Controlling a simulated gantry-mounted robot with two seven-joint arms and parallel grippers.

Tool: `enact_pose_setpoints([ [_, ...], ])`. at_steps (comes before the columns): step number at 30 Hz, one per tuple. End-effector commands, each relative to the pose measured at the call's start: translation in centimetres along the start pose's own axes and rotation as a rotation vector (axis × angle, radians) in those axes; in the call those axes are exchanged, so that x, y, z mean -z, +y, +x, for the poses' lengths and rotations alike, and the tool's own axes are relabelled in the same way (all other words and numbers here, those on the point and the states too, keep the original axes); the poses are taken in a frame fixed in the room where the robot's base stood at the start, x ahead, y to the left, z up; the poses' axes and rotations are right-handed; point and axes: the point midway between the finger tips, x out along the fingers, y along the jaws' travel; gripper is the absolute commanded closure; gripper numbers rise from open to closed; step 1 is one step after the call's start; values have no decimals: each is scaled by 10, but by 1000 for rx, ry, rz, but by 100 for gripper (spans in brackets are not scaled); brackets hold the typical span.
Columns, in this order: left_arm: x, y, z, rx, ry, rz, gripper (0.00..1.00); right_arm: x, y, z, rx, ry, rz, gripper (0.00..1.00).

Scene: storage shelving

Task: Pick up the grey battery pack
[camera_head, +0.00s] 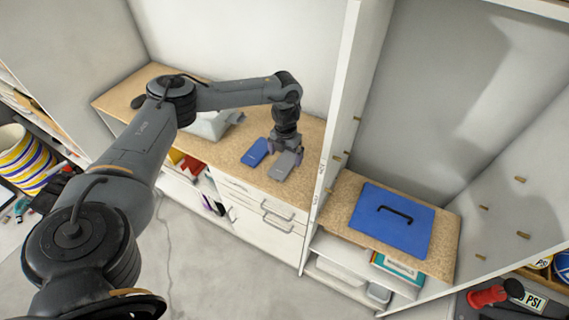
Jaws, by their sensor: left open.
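The grey battery pack (281,166) lies on the wood-coloured counter, near its front edge and to the right of a blue pack (254,152). My left gripper (286,153) points down just above and behind the grey pack, with its fingers open. The fingers overlap the pack's far end in the picture, and I cannot tell whether they touch it. My right gripper is not in view.
The counter (230,160) has free room around the packs. A white upright panel (338,110) stands close to the right. A grey-white object (209,124) sits behind my left arm. A blue lidded box (396,218) stands on the right shelf.

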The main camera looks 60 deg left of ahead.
Motion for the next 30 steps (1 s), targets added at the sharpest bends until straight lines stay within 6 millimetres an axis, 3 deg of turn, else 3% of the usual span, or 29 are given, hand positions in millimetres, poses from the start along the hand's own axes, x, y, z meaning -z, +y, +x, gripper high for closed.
enact_pose_setpoints([
  [3, 4, 4, 13, -4, 3, -1, 0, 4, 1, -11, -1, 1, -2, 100],
  [9, 3, 4, 34, -2, 2, 0, 0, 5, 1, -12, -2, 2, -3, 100],
  [17, 3, 3, 36, -1, 0, 1, 0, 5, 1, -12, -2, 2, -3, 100],
  [30, 2, 4, 36, -1, 0, 0, 64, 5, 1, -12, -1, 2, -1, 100],
])
